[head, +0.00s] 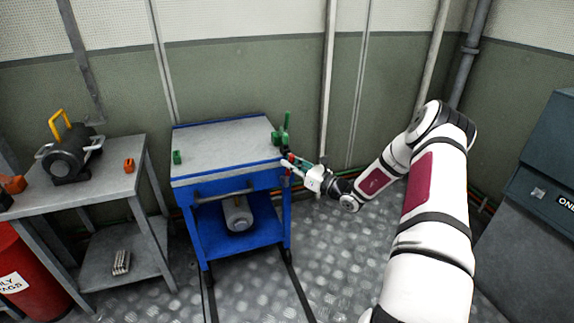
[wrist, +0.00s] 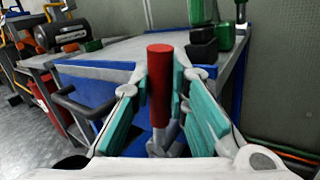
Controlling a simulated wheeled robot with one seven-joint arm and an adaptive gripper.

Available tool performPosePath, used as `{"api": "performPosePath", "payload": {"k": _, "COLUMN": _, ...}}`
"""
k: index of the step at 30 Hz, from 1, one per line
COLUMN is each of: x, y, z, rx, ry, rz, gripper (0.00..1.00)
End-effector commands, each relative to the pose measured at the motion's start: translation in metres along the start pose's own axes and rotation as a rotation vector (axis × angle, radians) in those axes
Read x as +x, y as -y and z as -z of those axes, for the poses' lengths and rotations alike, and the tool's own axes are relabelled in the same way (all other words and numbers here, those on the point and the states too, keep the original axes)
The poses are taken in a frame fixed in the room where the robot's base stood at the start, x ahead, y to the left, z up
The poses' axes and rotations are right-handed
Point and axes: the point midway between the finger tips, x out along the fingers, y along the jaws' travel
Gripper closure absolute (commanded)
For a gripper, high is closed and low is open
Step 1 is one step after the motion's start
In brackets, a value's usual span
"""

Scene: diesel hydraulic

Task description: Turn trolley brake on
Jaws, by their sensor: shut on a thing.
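The trolley is blue with a grey top (head: 220,145) and stands against the wall in the middle of the head view. My gripper (head: 296,164) is at the trolley's right front corner. In the wrist view its teal-padded fingers (wrist: 161,72) are on both sides of the red handle, shut on it. The handle's lower end is partly hidden by the gripper.
Green parts (head: 284,133) stand on the trolley's back right corner, close to my gripper. A grey cylinder (head: 238,215) lies on its lower shelf. A metal table (head: 95,185) with a dark motor (head: 70,160) stands left. A grey cabinet (head: 520,240) stands right. Floor rails run in front.

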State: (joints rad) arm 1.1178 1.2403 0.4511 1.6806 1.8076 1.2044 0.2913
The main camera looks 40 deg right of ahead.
Motion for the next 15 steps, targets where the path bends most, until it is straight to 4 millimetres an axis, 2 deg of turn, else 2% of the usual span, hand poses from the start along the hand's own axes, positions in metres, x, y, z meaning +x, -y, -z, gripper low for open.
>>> {"api": "performPosePath", "payload": {"k": 15, "x": -0.023, "y": 0.034, "z": 0.012, "rx": 0.404, "ry": 0.272, "rz": 0.002, "gripper": 1.0}}
